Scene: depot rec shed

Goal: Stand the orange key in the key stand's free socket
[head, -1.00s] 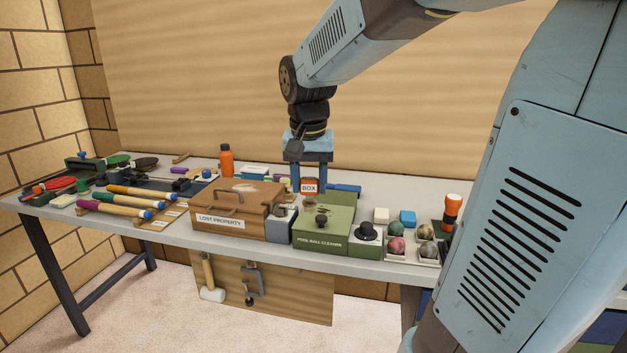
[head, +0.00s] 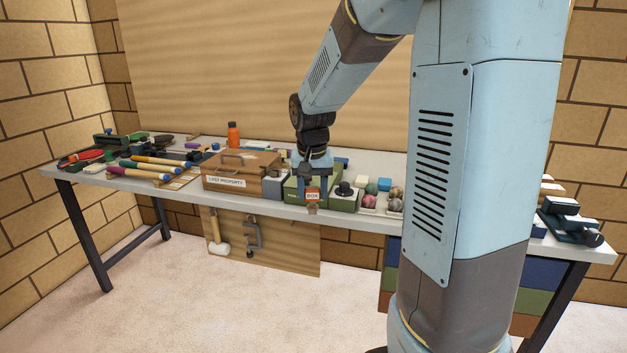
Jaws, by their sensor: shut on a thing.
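The orange key (head: 312,193) shows as a small orange block with a white label reading BOX. It is between the fingers of my gripper (head: 315,196), which is shut on it. A short brownish part shows below the block. My gripper points down over the table's front edge, in front of the green pool ball cleaner (head: 292,196). The key appears raised above the table, but its exact height is hard to tell. I cannot make out the key stand or its free socket; my arm hides part of the table's right side.
The wooden lost property box (head: 225,182) stands left of the cleaner. A tray of balls (head: 368,210) is to its right. Paddles and coloured-handled tools crowd the left end. An orange bottle (head: 233,135) stands at the back. Dark items (head: 572,226) lie at the right end.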

